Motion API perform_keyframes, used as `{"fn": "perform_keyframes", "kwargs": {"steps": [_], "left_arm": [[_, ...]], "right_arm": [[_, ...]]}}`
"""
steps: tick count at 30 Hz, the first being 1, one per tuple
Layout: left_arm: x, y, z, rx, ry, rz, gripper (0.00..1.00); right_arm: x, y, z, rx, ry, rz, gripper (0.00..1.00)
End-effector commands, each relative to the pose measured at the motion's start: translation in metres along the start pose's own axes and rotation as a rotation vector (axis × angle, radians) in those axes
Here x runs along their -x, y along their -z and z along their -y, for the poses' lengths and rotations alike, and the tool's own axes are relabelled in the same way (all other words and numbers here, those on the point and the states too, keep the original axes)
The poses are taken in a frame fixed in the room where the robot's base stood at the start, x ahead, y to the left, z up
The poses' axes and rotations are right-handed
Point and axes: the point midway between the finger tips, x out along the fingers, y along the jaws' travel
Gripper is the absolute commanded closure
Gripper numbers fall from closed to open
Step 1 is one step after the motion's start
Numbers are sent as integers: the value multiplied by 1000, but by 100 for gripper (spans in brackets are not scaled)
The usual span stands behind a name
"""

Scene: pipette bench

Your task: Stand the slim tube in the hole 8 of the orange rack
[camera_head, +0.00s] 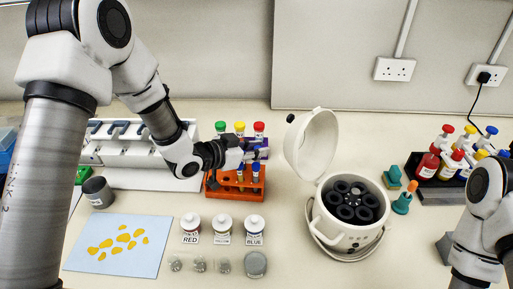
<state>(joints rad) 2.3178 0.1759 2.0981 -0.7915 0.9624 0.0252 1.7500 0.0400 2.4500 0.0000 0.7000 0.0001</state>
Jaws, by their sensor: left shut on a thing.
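The orange rack (233,190) stands on the bench just right of the white pipette stand. My left gripper (250,152) is over the rack's right part, shut on the slim tube, which is mostly hidden by the fingers. I cannot tell the tube's tilt or which hole is under it. The hole numbers are too small to read. My right arm shows at the right edge; its fingers are not visible.
An open white centrifuge (325,226) stands right of the rack, its lid (312,145) raised. Bottles labelled red, yellow and blue (222,228) stand in front of the rack. A blue mat (118,262) with yellow pieces lies at front left. A dark cup (98,191) stands behind it.

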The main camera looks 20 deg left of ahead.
Motion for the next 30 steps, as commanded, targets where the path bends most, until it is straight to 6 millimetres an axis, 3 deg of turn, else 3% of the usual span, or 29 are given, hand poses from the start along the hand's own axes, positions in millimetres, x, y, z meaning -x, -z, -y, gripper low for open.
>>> {"fn": "perform_keyframes", "kwargs": {"steps": [21,22,24,30], "left_arm": [[-6,-15,-1,0,0,0,100],[-5,-14,-1,0,0,0,69],[-5,-13,-1,0,0,0,50],[-5,-14,-1,0,0,0,50]], "right_arm": [[-12,0,0,0,0,0,100],[-11,0,0,0,0,0,100],[-11,0,0,0,0,0,100],[-11,0,0,0,0,0,100]]}}
